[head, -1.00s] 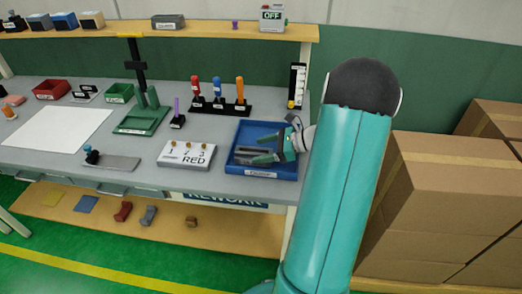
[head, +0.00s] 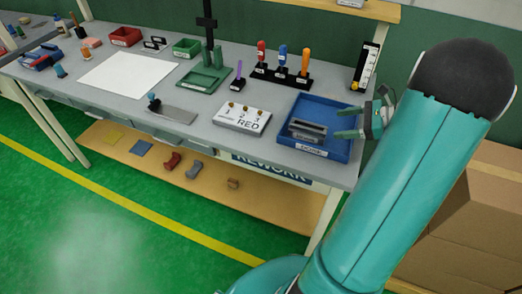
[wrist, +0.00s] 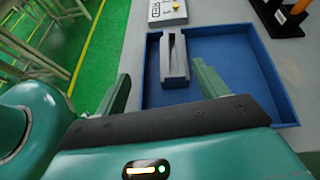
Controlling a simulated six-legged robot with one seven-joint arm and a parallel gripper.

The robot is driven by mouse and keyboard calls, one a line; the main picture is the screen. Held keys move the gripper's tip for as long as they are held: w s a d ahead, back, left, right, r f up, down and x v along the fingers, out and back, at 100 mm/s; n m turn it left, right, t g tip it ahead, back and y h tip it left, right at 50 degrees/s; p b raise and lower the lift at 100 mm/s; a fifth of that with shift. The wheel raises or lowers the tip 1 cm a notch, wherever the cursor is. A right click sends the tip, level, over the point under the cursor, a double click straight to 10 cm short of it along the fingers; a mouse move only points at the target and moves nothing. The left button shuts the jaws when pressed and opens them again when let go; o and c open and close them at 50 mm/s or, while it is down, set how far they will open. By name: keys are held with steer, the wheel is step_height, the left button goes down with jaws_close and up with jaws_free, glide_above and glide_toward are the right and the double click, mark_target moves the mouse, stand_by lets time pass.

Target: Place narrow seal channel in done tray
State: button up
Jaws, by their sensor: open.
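The narrow seal channel (head: 307,130) is a grey grooved bar lying inside the blue done tray (head: 340,146), near its left side. In the wrist view the channel (wrist: 174,62) lies on the tray floor along the left wall of the tray (wrist: 262,62). My gripper (head: 352,122) is open, at the right side of the tray in the head view, with its fingers apart from the channel. In the wrist view my gripper (wrist: 163,92) shows two spread green fingers with nothing between their tips; the channel lies beyond them.
A black rack of coloured-handled tools (head: 280,74) stands behind. A white sheet (head: 127,71) lies farther left. Cardboard boxes (head: 480,215) stand at the right, beside my arm.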

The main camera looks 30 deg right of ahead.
steer(key=a+r+n+g+h, duration=0.1)
steer(key=a+r+n+g, duration=0.1)
steer(key=a+n, duration=0.35)
steer(key=w+a+r+n+g+h, duration=0.1)
steer(key=a+r+n+g, duration=0.1)
steer(key=a, duration=0.6)
steer(key=a+r+n+g+h, duration=0.1)
steer(key=a+r+n+g, duration=0.2)
steer(key=a, duration=0.4)
steer(key=s+a+r+n+t+h, duration=0.1)
steer(key=s+a+r+n+h, duration=0.1)
steer(key=s+a+n, duration=0.2)
steer(key=s+a+r+n+t+h, duration=0.2)
steer(key=s+a+n+h, duration=0.1)
steer(key=a+n, duration=0.7)
steer(key=shift+s+r+n+h, duration=0.15)
steer(key=shift+s+n+h, duration=0.2)
steer(key=shift+n, duration=0.7)
steer(key=shift+s+a, duration=0.1)
